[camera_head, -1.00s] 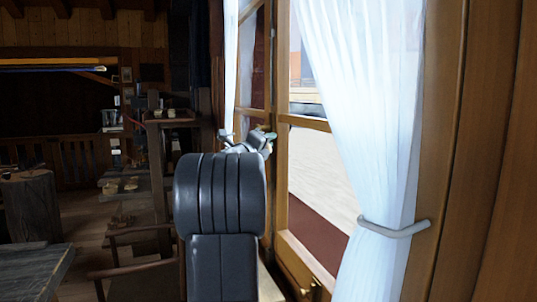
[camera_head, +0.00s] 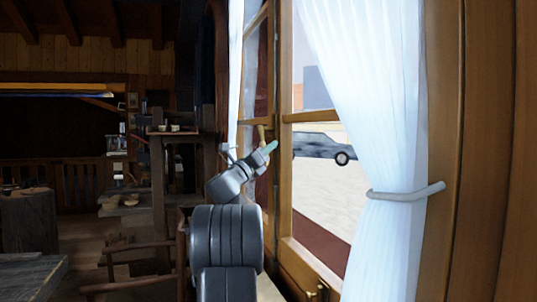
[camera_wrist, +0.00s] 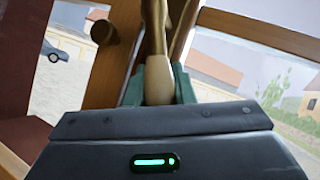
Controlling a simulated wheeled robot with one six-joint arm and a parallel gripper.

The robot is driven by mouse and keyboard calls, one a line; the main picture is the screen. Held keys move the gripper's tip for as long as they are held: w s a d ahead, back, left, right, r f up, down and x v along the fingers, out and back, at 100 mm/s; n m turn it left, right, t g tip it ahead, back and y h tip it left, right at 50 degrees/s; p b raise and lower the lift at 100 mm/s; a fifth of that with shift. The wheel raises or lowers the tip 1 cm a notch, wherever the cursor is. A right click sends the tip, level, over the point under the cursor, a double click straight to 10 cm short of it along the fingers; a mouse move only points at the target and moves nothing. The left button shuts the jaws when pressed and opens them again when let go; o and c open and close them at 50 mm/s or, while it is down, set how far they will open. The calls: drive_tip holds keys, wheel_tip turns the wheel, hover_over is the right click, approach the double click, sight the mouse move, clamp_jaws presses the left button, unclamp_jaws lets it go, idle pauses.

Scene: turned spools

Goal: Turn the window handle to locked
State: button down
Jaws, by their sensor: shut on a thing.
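The window handle (camera_wrist: 158,76) is a slim brass-coloured lever with a pale, rounded end in the wrist view. My gripper (camera_wrist: 160,90) has green fingers on both sides of that pale end and is shut on it. In the head view the handle (camera_head: 261,134) stands up as a small light bar on the window's wooden frame. My gripper (camera_head: 271,147) meets it there, seen small. The lever's pivot is out of clear sight, and the fingers hide part of its end.
A white curtain (camera_head: 383,120) with a pale tieback (camera_head: 408,193) hangs to the right of the window frame (camera_head: 281,210). A wooden chair (camera_head: 140,262) and a dark tabletop (camera_head: 32,278) stand at left. A round brown knob (camera_wrist: 104,32) sits near the handle.

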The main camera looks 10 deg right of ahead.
drive_tip(key=shift+w+f+m, duration=0.1)
drive_tip(key=shift+w+m, duration=0.05)
drive_tip(key=shift+m, duration=0.15)
drive_tip(key=c, duration=1.2)
unclamp_jaws()
drive_tip(key=shift+c, duration=0.2)
drive_tip(key=b+v, duration=0.2)
drive_tip(key=v, duration=1.2)
drive_tip(key=shift+w, duration=0.2)
drive_tip(key=shift+f, duration=0.1)
